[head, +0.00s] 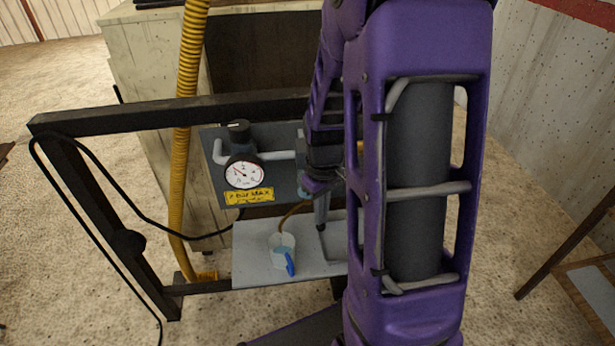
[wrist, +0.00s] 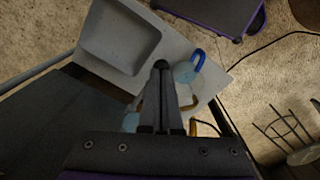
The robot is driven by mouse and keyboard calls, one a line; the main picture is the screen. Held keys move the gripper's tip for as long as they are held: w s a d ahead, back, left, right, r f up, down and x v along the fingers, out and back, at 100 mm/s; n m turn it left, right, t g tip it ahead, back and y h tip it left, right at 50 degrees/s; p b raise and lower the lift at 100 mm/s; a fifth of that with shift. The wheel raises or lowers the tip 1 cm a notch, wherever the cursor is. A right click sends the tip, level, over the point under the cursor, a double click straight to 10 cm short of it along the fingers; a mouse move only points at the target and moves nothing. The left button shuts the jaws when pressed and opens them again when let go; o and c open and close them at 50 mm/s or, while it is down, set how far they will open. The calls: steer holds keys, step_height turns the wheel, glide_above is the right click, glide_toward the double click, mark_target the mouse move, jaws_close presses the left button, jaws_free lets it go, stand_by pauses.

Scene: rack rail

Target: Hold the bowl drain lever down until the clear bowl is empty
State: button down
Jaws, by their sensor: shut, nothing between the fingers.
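My gripper (head: 321,222) points down in front of the panel, its fingers together and empty. In the wrist view the closed fingers (wrist: 161,68) reach over the pale shelf. A pale blue, see-through part that may be the clear bowl (wrist: 131,122) shows beside the fingers; a sliver shows behind my gripper in the head view. Its fill level cannot be made out. The drain lever cannot be told apart; my gripper hides that area. A brownish tube (head: 292,212) runs from there down to a cup with a blue handle (head: 284,250), also in the wrist view (wrist: 186,72).
The grey panel carries a round dial gauge (head: 244,171) and a yellow label (head: 249,196). The pale shelf (head: 253,262) below holds the cup and a grey tray (wrist: 118,37). A dark frame (head: 95,122) and yellow corrugated hose (head: 187,75) stand left.

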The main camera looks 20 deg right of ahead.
step_height(320, 180, up, 7)
steer(key=p, duration=0.6)
steer(key=shift+r, duration=0.15)
